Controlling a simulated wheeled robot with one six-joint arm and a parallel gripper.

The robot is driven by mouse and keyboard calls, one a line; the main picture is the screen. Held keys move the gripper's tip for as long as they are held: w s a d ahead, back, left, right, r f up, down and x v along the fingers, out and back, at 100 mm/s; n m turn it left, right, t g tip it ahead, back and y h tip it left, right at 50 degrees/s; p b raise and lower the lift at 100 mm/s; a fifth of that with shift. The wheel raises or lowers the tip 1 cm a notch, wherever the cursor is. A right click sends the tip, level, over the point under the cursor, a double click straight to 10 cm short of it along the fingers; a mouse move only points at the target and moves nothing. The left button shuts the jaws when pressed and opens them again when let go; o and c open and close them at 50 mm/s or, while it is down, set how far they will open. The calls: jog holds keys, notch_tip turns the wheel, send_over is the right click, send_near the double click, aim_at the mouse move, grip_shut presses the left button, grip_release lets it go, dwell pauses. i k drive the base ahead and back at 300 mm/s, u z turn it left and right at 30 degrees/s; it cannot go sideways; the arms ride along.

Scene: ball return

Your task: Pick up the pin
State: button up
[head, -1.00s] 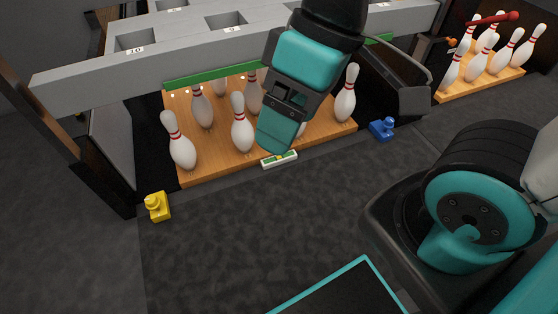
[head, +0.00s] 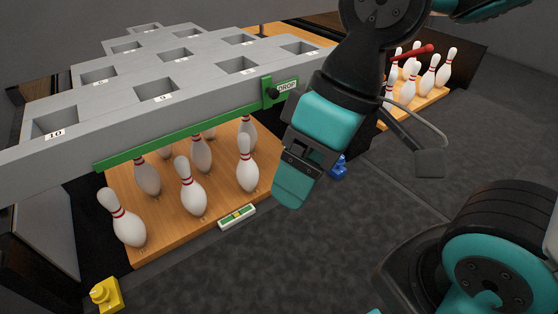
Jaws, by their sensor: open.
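White pins with red neck bands stand on a wooden pin deck (head: 157,240). The front row shows a left pin (head: 127,225), which looks tilted in the picture, a middle pin (head: 192,190) and a right pin (head: 247,167). Others stand behind, such as one pin (head: 147,177) at the left. Which pin is meant I cannot tell. My gripper (head: 292,188), dark with teal parts, points down just right of the right pin, apart from it in the picture and empty as far as I see. It hides the deck's right end.
A grey rack (head: 197,82) with numbered square holes and a green front bar overhangs the deck. A level (head: 237,216) lies at the deck's front edge. A yellow block (head: 106,295) and a blue block (head: 339,168) sit on the floor. More pins stand at the upper right.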

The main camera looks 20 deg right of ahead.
aim_at(246, 170)
jog(key=z, duration=1.65)
jog(key=i, duration=2)
jog(key=u, duration=0.9)
